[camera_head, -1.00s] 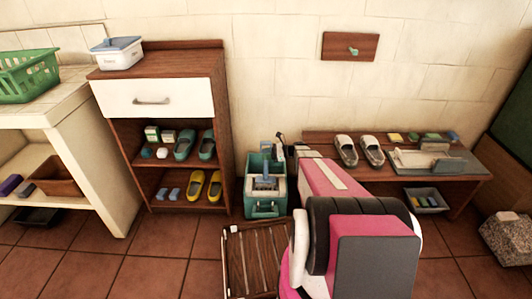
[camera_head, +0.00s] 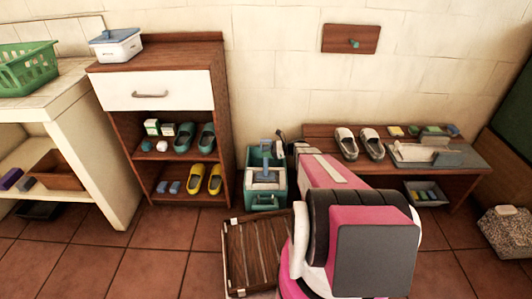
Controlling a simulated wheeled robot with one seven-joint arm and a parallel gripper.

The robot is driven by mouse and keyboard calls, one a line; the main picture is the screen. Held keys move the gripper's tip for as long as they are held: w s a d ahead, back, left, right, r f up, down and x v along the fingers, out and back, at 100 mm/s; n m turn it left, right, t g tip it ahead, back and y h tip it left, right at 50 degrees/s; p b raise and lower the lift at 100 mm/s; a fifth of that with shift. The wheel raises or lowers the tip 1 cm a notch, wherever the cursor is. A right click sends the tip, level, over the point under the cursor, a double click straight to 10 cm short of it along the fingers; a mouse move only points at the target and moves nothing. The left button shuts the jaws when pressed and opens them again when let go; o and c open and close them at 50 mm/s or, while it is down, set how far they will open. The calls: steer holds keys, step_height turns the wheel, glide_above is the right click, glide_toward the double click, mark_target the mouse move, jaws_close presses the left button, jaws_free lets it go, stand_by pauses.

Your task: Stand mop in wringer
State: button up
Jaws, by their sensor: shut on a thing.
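A teal bucket (camera_head: 265,202) with a wringer stands on the floor, between the shoe cabinet and the low bench. A pale piece with blue edges (camera_head: 265,177), which looks like the wringer or mop head, shows in its top. A blue upright part (camera_head: 266,148) rises at its back; I cannot tell whether it is the mop or the wringer lever. My gripper (camera_head: 281,139) is at the bucket's upper right, mostly hidden behind my pink arm. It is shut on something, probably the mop. The mop's handle and its contact with the wringer cannot be made out.
The wooden cabinet (camera_head: 217,110) with shoes stands close left of the bucket. The low bench (camera_head: 455,168) with grey shoes (camera_head: 371,144) is at right. A slatted wooden crate (camera_head: 231,268) lies in front. A peg board (camera_head: 350,39) is on the wall. Tiled floor is free at front left.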

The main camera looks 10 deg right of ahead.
steer(key=o, duration=1.1)
steer(key=shift+d, duration=0.1)
